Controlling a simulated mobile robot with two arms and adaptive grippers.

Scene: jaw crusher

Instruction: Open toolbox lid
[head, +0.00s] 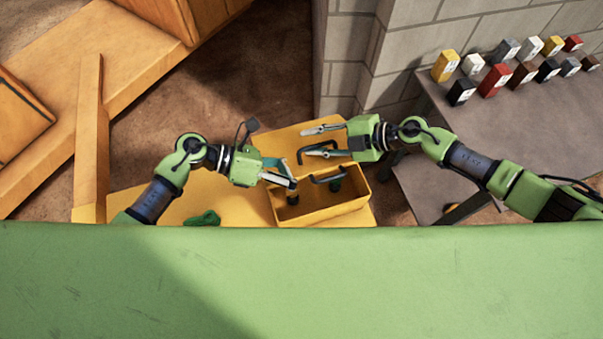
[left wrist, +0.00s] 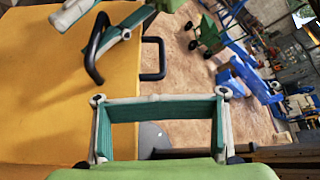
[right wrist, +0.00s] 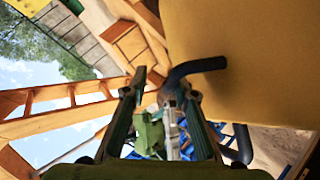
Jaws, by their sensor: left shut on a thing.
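The yellow toolbox (head: 358,193) stands near the middle of the head view, and its hollow inside shows. Its yellow lid (head: 278,142) appears raised on the far side; a broad yellow face (left wrist: 45,95) fills the left of the left wrist view. A black handle (head: 307,149) is on it. My left gripper (head: 291,183) is at the box's left part, fingertips folded inward and shut; what they grip cannot be made out. My right gripper (head: 318,141) is open at the lid's handle. In the right wrist view a black bar (right wrist: 196,69) lies close to one fingertip.
The toolbox stands on a yellow surface (head: 345,218), with a green object (head: 203,218) at left. A grey table (head: 505,130) with several coloured blocks is at right, beside a block wall (head: 345,50). Orange timber frames (head: 90,130) stand left. Brown floor (head: 230,90) lies between.

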